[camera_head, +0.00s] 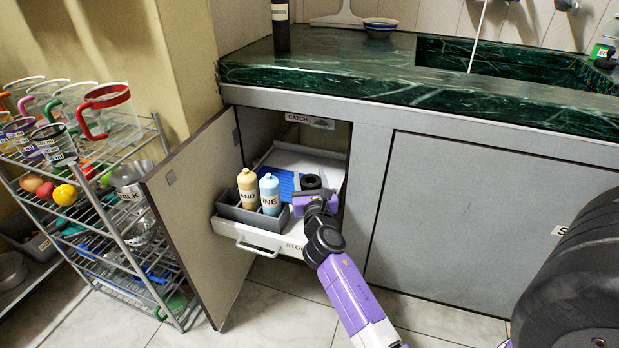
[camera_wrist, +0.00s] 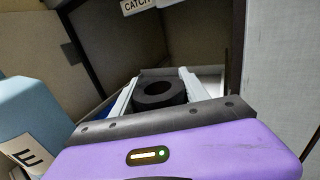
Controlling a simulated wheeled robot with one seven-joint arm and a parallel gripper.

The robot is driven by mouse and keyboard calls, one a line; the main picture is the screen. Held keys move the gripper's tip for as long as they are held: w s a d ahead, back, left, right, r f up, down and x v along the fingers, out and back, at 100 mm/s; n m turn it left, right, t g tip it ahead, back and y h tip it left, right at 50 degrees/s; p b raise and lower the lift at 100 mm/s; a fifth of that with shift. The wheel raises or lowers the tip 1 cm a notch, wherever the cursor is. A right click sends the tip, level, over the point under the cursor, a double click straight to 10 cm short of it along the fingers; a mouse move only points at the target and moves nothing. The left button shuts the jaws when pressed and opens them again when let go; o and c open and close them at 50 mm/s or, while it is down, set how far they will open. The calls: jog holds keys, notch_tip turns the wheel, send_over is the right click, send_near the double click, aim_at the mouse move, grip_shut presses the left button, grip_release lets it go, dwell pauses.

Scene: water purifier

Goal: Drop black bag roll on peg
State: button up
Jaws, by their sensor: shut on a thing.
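The black bag roll (camera_wrist: 155,97) is a thick black ring with a hole facing up. In the wrist view it sits between the two pale fingers of my gripper (camera_wrist: 158,88), which is shut on it. In the head view the roll (camera_head: 312,182) shows just beyond my purple gripper (camera_head: 311,191), over the right part of the pulled-out white drawer (camera_head: 262,238) inside the open cabinet. I cannot make out a peg in either view. The drawer floor under the roll is mostly hidden by my arm and gripper.
A grey caddy (camera_head: 236,212) with a cream bottle (camera_head: 247,190) and a light-blue bottle (camera_head: 270,194) stands at the drawer's left. A blue item (camera_head: 283,181) lies behind them. The open cabinet door (camera_head: 197,215) and right cabinet panel (camera_head: 480,225) flank the opening.

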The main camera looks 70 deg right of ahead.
jog(key=o, duration=1.6)
jog(key=shift+c, duration=0.2)
jog(key=shift+a, duration=0.1)
jog(key=p+v, duration=0.1)
jog(key=v, duration=0.6)
jog(key=shift+s+a, duration=0.2)
jog(key=shift+a, duration=0.05)
